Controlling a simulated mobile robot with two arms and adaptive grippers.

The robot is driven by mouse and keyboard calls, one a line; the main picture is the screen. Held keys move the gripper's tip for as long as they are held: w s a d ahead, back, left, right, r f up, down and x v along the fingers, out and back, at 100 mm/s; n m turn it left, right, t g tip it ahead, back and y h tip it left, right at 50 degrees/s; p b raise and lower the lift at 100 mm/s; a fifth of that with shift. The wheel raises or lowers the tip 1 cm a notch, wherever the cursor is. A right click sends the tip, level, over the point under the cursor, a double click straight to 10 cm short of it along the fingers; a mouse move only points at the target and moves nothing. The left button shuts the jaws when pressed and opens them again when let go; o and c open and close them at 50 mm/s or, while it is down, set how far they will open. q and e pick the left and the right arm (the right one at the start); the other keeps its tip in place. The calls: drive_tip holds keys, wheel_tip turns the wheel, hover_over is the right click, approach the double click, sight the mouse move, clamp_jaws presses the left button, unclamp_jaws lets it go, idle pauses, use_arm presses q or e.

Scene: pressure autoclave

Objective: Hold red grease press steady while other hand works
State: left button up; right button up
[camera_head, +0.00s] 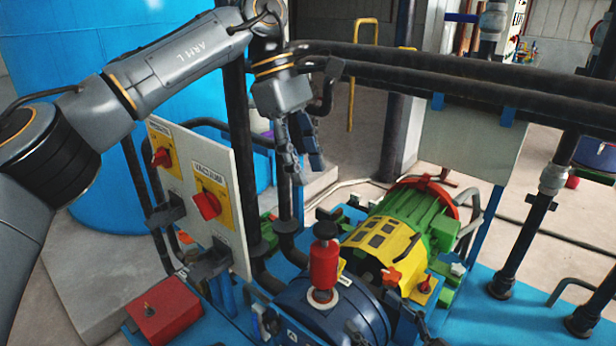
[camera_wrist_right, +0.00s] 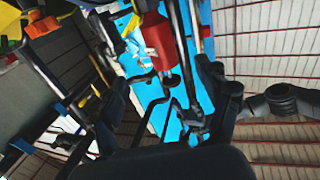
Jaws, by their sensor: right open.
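The red grease press (camera_head: 323,264) stands upright on a dark blue housing (camera_head: 300,310) in the head view, with a black knob on top and a pale ring at its base. My left gripper (camera_head: 303,166) hangs fingers-down above and slightly left of the press, apart from it. Its fingers look parted and empty. In the right wrist view, the red press (camera_wrist_right: 160,42) shows beyond the open fingers of my right gripper (camera_wrist_right: 165,78), roughly between their tips. I see no contact. Dark finger-like parts show at the head view's bottom edge, partly cut off.
A panel (camera_head: 228,232) with red rotary switches stands left of the press. A yellow-green motor (camera_head: 412,228) is behind it on the right. A red box (camera_head: 165,309) sits at lower left. Dark horizontal pipes (camera_head: 450,82) cross behind my left gripper.

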sight(333, 275)
drive_tip(key=x, duration=1.3)
drive_tip(key=shift+w+a, duration=0.25)
drive_tip(key=shift+w, duration=0.05)
use_arm(q)
drive_tip(key=shift+w+f, duration=0.1)
drive_tip(key=shift+f, duration=0.1)
use_arm(e)
clamp_jaws()
use_arm(q)
drive_tip(key=shift+c, duration=0.4)
